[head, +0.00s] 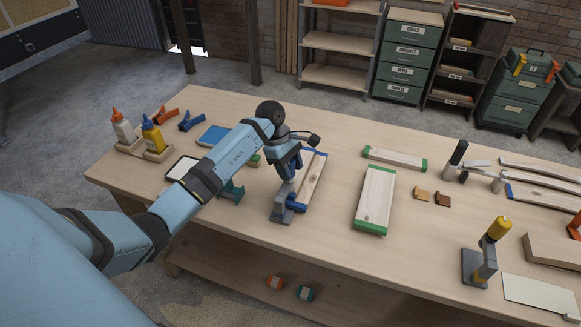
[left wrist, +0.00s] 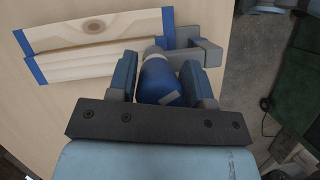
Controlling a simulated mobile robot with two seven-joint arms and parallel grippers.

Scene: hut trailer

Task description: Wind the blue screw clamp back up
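The blue screw clamp (head: 283,208) stands at the near edge of the bench, with a grey body and blue parts. My left gripper (head: 290,165) is above it, pointing down at its handle. In the left wrist view, the clamp's blue handle (left wrist: 160,82) fills the space between the two fingers of the left gripper (left wrist: 162,78), which appear shut on it. The clamp's grey frame (left wrist: 207,52) shows beyond the fingers. A blue-ended board (head: 311,180) lies beside the clamp; in the left wrist view two boards (left wrist: 95,33) show there. My right gripper is in neither view.
A yellow-handled clamp (head: 483,262) stands at the bench's right near edge. A green-ended board (head: 375,198) lies mid-bench. Two small rolls (head: 304,293) lie on the lower shelf.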

